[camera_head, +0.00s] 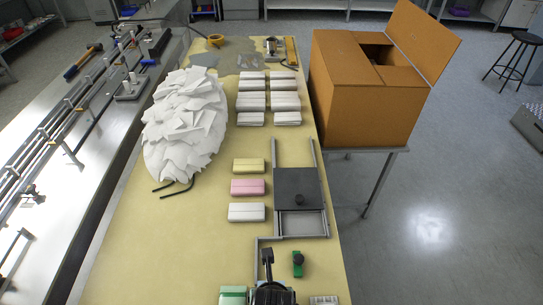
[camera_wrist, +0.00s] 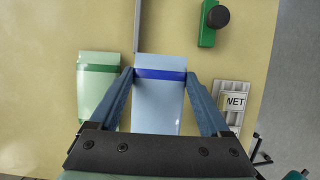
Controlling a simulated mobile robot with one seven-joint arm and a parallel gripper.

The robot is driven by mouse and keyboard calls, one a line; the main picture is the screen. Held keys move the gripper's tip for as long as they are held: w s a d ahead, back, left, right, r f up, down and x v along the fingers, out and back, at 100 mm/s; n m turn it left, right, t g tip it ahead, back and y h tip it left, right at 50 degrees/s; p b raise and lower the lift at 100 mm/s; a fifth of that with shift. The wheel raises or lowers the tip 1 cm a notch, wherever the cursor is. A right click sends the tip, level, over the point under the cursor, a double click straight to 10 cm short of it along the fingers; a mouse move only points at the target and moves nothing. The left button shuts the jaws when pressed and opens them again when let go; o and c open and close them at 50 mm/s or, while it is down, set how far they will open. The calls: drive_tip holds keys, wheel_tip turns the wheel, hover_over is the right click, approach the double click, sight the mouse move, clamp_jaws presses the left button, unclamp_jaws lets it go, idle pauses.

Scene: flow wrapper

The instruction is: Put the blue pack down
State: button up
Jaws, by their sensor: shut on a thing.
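The blue pack (camera_wrist: 158,100), pale blue with a dark blue band, is between the two fingers of my gripper (camera_wrist: 160,74) in the wrist view. The fingers are shut on its two long sides near the band. Whether the pack touches the table or hangs just above it, I cannot tell. In the head view my gripper (camera_head: 271,290) is at the bottom edge and hides the pack. A pale green pack (camera_wrist: 97,90) lies just left of the blue one; it also shows in the head view (camera_head: 233,294).
Yellow (camera_head: 248,166), pink (camera_head: 248,187) and white (camera_head: 246,212) packs lie further up the beige table (camera_head: 205,250). A cardboard box (camera_head: 345,100) stands at the back right.

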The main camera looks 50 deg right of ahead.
drive_tip(key=shift+f, duration=1.9)
drive_tip(key=o, duration=1.1)
drive_tip(key=shift+o, duration=0.2)
drive_tip(key=v, duration=1.2)
drive_tip(key=shift+r+p, duration=0.1)
drive_tip(key=shift+p, duration=0.3)
drive_tip(key=shift+w+d, duration=0.1)
drive_tip(key=shift+d, duration=0.05)
